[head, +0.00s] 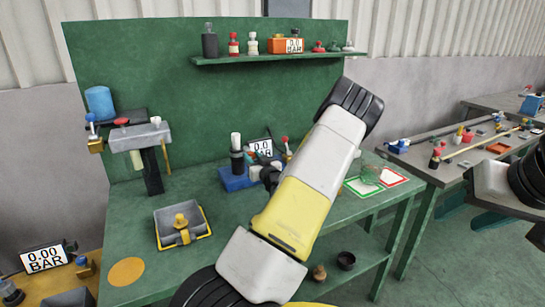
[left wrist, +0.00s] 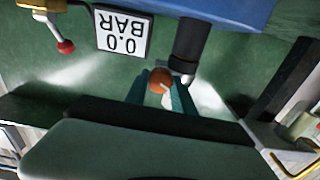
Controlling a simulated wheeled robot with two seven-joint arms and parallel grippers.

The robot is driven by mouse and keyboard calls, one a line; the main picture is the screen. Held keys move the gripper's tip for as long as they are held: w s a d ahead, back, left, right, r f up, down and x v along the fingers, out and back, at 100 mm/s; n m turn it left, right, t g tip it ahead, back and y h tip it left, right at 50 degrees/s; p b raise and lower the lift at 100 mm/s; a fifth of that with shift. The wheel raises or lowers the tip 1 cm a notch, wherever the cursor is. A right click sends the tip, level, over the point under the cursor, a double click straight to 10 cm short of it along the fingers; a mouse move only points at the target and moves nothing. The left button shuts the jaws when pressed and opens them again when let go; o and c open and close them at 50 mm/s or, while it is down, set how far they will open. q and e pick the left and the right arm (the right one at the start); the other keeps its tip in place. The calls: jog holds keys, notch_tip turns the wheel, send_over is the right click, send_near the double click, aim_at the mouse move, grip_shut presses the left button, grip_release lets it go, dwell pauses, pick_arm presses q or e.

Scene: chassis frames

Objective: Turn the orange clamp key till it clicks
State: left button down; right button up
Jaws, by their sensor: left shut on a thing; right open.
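The orange clamp key (left wrist: 159,82) shows in the left wrist view as a small rounded orange piece. My left gripper (left wrist: 160,93) has its two teal fingers on either side of it and is shut on it. A dark cylinder (left wrist: 188,45) with a pale tip stands right beside the key, below a blue base (left wrist: 225,12). In the head view the blue base (head: 232,182) carries the dark cylinder (head: 238,163); my left arm hides the key and most of the gripper. Only a link of my right arm shows at the right edge; its gripper is out of view.
On the green bench (head: 130,205) are a grey tray (head: 197,219) and a grey press (head: 140,136). A shelf (head: 225,60) holds small parts.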

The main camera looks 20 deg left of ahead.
pick_arm(q)
jog(key=m, duration=0.4)
jog(key=shift+d+m, duration=0.1)
jog(key=shift+m, duration=0.2)
jog(key=shift+f+m, duration=0.1)
jog(key=shift+m, duration=2.2)
jog(key=c, duration=1.1)
grip_release()
jog(key=shift+o, duration=0.2)
jog(key=v, duration=0.7)
jog(key=shift+s+d, duration=0.25)
jog(key=shift+d, duration=0.05)
